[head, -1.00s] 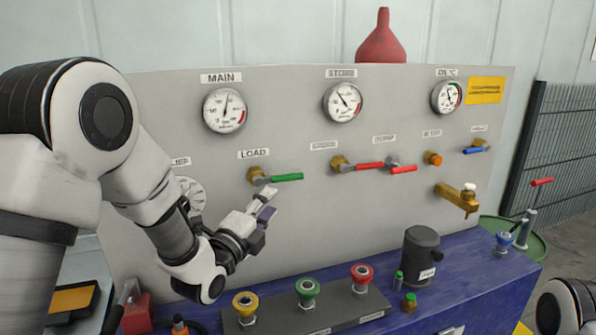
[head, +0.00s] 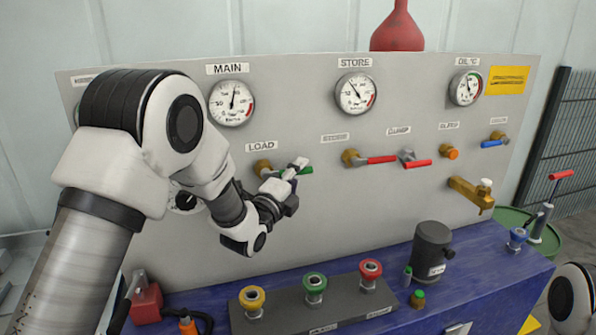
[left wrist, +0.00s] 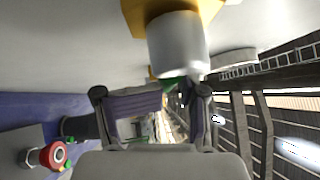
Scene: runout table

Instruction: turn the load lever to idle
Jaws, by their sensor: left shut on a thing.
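The load lever is on the grey panel under the LOAD label (head: 261,147). Its brass valve body (head: 263,167) shows left of my gripper, and its green handle (head: 305,170) points right, about level. My left gripper (head: 293,173) is at the handle and shut on it, hiding part of it. In the left wrist view a bit of the green handle (left wrist: 172,80) shows at the fingers, below the brass and grey valve parts (left wrist: 178,42). My right gripper is out of view.
Red-handled levers (head: 380,160) sit to the right on the same panel. Below stand yellow, green and red knobs (head: 315,283) on a dark strip and a dark cylinder (head: 432,250) on the blue bench. The panel face between lever and knobs is clear.

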